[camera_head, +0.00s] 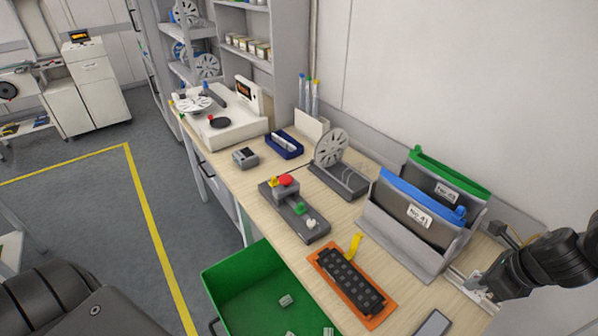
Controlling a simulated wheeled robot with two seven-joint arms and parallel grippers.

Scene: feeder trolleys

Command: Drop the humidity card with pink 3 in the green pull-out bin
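The green pull-out bin (232,290) juts out from under the bench front at the bottom centre, open at the top. A few small pale grey pieces (286,300) lie inside it; I cannot read any marking on them. My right gripper (480,288) is at the right edge of the bench, low beside the grey file holder, to the right of the bin. Its fingers are small and partly lost against a pale flat item there, so I cannot tell whether they hold anything. No card with a pink 3 can be made out. My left gripper is out of view.
The grey holder (392,244) carries a blue-topped and a green-topped folder. An orange mat with a black strip (350,283), a button box (294,212), a reel stand (338,175) and a blue tray (284,146) occupy the bench. A grey slab (433,323) lies at the front.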

